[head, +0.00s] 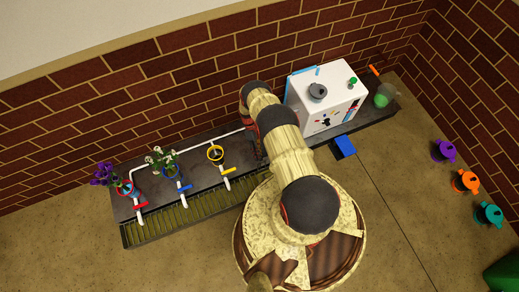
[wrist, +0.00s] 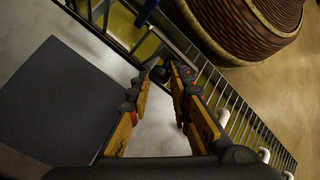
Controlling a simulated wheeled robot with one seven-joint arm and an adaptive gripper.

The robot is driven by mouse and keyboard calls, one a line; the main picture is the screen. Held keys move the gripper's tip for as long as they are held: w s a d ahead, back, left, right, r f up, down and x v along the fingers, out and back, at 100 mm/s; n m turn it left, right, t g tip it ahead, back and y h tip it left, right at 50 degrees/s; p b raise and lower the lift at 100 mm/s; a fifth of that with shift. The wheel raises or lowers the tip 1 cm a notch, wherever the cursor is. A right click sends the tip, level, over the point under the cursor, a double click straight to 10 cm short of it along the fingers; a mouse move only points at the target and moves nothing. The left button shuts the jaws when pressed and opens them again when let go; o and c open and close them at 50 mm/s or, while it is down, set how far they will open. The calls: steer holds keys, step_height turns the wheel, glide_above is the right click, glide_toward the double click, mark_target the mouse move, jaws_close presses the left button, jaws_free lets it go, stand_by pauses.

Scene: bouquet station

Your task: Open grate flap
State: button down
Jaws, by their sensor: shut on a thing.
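The grate (head: 185,221) is a long slatted strip with yellowish gaps along the front of the dark bench. It also shows in the wrist view (wrist: 237,108), running diagonally with a dark frame. My gripper (wrist: 166,76) has its orange-lined fingers closed around a small dark knob-like piece at the edge of the grate. The fingertips partly hide this piece, and I cannot tell whether the flap is raised. In the head view my arm covers the gripper and the right end of the grate.
Purple, orange and teal (head: 489,214) pitchers stand far right.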

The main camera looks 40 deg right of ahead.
steer(key=shift+x, duration=1.05)
steer(key=c, duration=2)
jaws_free()
steer(key=shift+s+d, duration=0.25)
steer(key=shift+d, duration=0.1)
steer(key=o, duration=0.3)
steer(key=shift+w+r, duration=0.15)
steer(key=shift+w, duration=0.1)
steer(key=shift+o, duration=0.2)
steer(key=shift+w, duration=0.1)
steer(key=shift+w+r, duration=0.25)
steer(key=v, duration=1.1)
steer(key=shift+w+r, duration=0.25)
steer(key=shift+c, duration=0.4)
